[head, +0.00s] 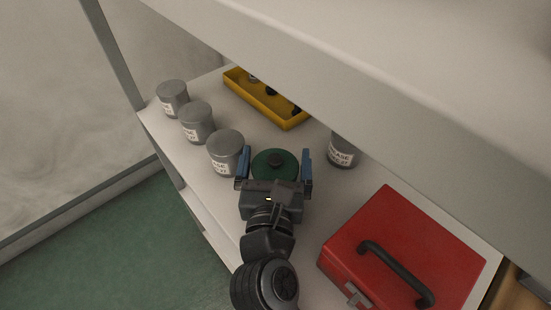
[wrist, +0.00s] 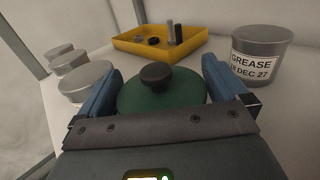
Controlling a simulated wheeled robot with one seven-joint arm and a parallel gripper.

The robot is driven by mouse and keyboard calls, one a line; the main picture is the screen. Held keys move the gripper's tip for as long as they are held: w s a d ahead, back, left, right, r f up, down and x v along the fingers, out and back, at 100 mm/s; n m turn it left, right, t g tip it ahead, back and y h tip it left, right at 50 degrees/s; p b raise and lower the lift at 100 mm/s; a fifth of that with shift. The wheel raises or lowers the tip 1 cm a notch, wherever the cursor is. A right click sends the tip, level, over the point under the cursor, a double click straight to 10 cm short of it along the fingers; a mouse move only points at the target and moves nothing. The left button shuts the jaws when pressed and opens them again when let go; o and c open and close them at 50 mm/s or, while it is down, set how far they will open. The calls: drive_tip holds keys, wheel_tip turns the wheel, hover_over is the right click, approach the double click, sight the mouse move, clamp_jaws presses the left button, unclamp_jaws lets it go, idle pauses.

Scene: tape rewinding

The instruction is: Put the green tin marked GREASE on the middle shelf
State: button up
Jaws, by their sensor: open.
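The green tin (head: 276,162) stands upright on a white shelf (head: 220,204), with a dark knob on its lid. It also shows in the wrist view (wrist: 160,94), between my fingers. Any marking on its side is hidden. My gripper (head: 275,168) is open, its blue fingers on either side of the tin. I cannot tell whether the fingers touch it. The shelf is below a large upper shelf (head: 400,80) and above a lower ledge.
Grey tins (head: 225,150) stand left of the green tin. Another grey tin (head: 342,152), labelled GREASE, is to its right. A yellow tray (head: 262,100) with small parts lies behind. A red toolbox (head: 400,245) is at the right front. The upper shelf overhangs the back.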

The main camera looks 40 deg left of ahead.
drive_tip(key=b+v, duration=0.1)
drive_tip(key=v, duration=1.1)
drive_tip(key=shift+r, duration=0.15)
drive_tip(key=shift+d, duration=0.1)
